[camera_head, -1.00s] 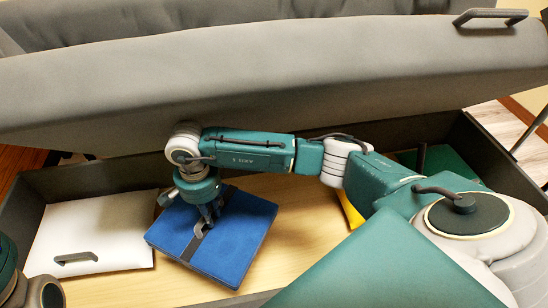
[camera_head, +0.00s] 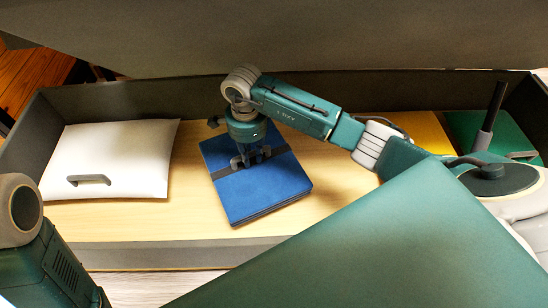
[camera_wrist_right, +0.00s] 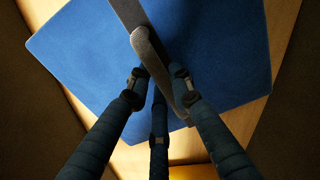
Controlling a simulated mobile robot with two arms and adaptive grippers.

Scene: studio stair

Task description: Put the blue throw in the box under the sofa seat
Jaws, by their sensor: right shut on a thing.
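The blue throw (camera_head: 270,196) is a flat folded square with a dark strap (camera_head: 228,168) across it. It is inside the open box (camera_head: 170,255) under the sofa seat (camera_head: 300,35), over the pale wooden floor of the box. I cannot tell whether it touches that floor. My right gripper (camera_head: 254,158) points down and is shut on the strap of the throw. In the right wrist view its fingers (camera_wrist_right: 163,88) close around the strap above the blue cloth (camera_wrist_right: 85,50). My left gripper is not in view; only part of my left arm shows at lower left.
A white folded thing with a grey handle (camera_head: 110,162) lies left of the throw, with a gap between. A yellow thing (camera_head: 425,135) and a green thing (camera_head: 512,133) lie at the right of the box. Bare box floor (camera_head: 185,218) shows around the throw.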

